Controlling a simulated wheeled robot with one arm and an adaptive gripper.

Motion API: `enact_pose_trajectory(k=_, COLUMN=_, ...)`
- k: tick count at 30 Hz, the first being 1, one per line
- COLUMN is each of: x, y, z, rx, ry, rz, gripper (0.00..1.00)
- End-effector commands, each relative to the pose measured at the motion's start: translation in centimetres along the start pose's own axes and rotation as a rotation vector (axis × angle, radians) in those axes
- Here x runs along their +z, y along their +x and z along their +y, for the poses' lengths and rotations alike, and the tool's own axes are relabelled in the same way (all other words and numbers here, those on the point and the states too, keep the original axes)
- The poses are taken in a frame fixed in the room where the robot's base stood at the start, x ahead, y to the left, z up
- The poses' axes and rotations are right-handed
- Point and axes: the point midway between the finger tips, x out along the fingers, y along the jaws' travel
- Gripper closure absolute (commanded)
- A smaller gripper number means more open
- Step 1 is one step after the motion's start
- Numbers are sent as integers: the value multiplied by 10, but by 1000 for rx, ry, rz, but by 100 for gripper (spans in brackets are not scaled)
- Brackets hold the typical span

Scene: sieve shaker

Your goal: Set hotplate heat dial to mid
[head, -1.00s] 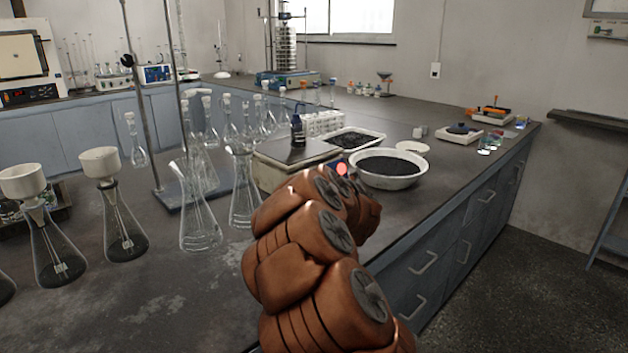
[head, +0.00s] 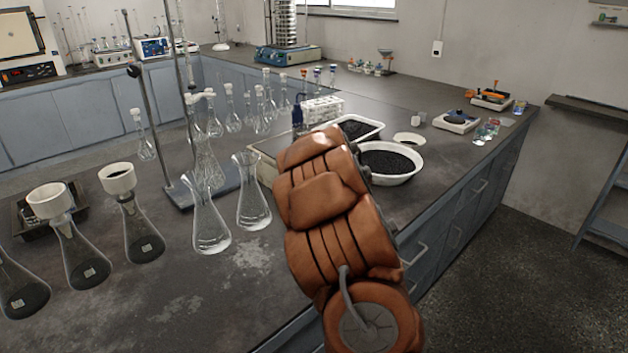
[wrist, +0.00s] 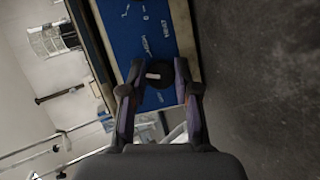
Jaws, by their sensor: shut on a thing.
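The hotplate (head: 261,171) is a pale box on the bench, mostly hidden behind my arm in the head view. In the wrist view its blue front panel (wrist: 147,35) carries white markings too small to read. The round black heat dial (wrist: 154,75) with a short white mark sits on this panel. My gripper (wrist: 158,82) has one finger on each side of the dial and is shut on it. In the head view my gripper is hidden behind my arm.
A white bowl of dark grains (head: 388,162) and a tray of dark grains (head: 358,128) stand right of my arm. Glass flasks (head: 254,192) stand close on the left. A retort stand (head: 158,125) rises behind them. The floor right of the bench is clear.

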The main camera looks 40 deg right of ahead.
Motion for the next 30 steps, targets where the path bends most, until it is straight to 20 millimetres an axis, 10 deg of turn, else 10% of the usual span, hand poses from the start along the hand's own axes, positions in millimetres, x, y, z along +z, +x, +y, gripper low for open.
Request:
enact_pose_trajectory(k=21, x=2, y=0, z=1, rx=-21, ry=62, rz=-1, gripper=100)
enact_pose_trajectory(k=22, x=2, y=0, z=1, rx=-21, ry=62, rz=-1, gripper=66)
enact_pose_trajectory(k=30, x=0, y=0, z=0, rx=-23, ry=59, rz=2, gripper=45)
